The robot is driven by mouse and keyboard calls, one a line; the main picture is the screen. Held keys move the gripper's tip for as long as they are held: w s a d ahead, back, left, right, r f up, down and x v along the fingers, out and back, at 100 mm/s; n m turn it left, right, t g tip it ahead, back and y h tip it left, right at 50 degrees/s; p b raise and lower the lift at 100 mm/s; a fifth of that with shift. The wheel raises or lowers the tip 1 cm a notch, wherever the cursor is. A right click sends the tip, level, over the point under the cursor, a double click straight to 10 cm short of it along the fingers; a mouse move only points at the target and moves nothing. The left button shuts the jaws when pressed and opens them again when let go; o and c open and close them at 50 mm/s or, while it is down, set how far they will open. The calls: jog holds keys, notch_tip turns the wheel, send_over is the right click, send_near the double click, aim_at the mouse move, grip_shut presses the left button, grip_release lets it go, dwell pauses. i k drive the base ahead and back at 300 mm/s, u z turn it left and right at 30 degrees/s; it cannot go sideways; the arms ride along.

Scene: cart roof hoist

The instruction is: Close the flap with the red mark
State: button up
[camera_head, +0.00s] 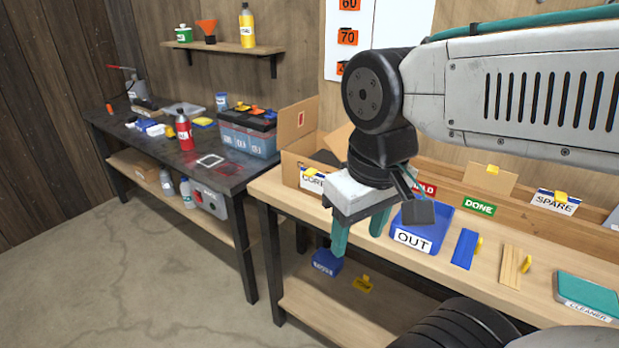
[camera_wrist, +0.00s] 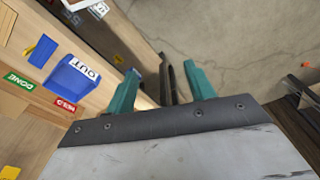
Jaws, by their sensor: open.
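A cardboard box (camera_head: 291,168) stands at the left end of the light wooden bench, partly hidden behind my wrist. Its left flap (camera_head: 298,131) stands up, open, with a small red mark (camera_head: 301,118) on it. Another flap (camera_head: 339,140) is tilted up at its right, partly covered by my arm. My gripper (camera_head: 358,229) is open and empty, pointing down in front of the box and apart from the flaps. Its teal fingers are spread in the wrist view (camera_wrist: 162,88). I cannot make out the marked flap in the wrist view.
A blue OUT bin (camera_head: 437,225) is just right of my gripper; it also shows in the wrist view (camera_wrist: 75,72). DONE (camera_head: 478,207) and SPARE (camera_head: 555,202) labels mark the wooden trough behind. A dark bench (camera_head: 120,140) with a red bottle (camera_head: 184,134) is left.

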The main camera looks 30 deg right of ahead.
aim_at(295, 121)
jog(key=k, duration=0.6)
jog(key=u, duration=0.55)
jog(key=i, duration=1.6)
jog(key=z, duration=0.45)
